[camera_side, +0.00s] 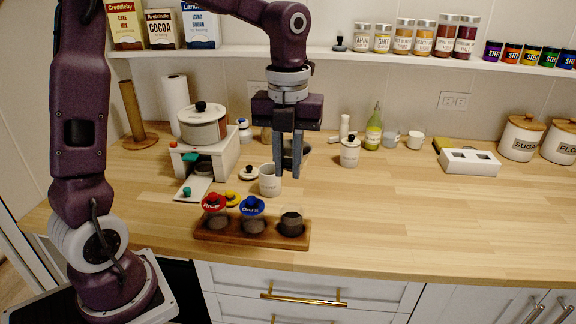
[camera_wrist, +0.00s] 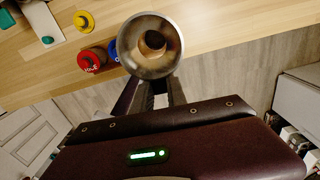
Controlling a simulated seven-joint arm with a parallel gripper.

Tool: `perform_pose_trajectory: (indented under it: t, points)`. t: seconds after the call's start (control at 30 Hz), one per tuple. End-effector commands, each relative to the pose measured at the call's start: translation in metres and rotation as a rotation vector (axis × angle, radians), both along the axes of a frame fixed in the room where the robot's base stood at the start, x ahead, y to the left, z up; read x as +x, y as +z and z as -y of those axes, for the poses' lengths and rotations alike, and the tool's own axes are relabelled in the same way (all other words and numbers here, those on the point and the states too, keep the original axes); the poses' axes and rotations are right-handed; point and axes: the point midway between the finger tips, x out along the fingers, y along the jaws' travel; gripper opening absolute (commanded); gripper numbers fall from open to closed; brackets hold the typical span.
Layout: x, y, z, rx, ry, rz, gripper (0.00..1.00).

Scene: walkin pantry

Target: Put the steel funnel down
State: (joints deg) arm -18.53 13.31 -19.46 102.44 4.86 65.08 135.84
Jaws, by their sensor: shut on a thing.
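The steel funnel (camera_wrist: 133,62) is held in my gripper (camera_wrist: 158,92); the wrist view looks down into its round mouth.
A wooden rack (camera_side: 215,235) at the counter's front edge holds a red-lidded jar (camera_side: 214,204), a blue-lidded jar (camera_side: 252,207) and a lidless jar (camera_side: 291,224). The counter (camera_side: 400,215) is clear on the right.

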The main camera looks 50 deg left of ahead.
Motion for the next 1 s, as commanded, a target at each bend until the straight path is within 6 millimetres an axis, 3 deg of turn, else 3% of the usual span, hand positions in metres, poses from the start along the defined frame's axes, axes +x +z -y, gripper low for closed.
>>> perform_pose_trajectory:
  t: [0.17,0.23,0.5,0.6,0.73,1.0]
  points:
    - [0.002,-0.001,-0.001,-0.001,0.001,0.000,0.00]
    - [0.012,-0.005,-0.005,-0.003,0.004,-0.001,0.00]
    - [0.094,-0.055,-0.053,-0.008,0.038,-0.001,0.00]
    - [0.115,-0.075,-0.069,-0.003,0.050,-0.001,0.00]
    - [0.126,-0.098,-0.078,-0.001,0.057,-0.002,0.00]
    - [0.126,-0.154,-0.078,0.000,0.058,-0.001,0.00]
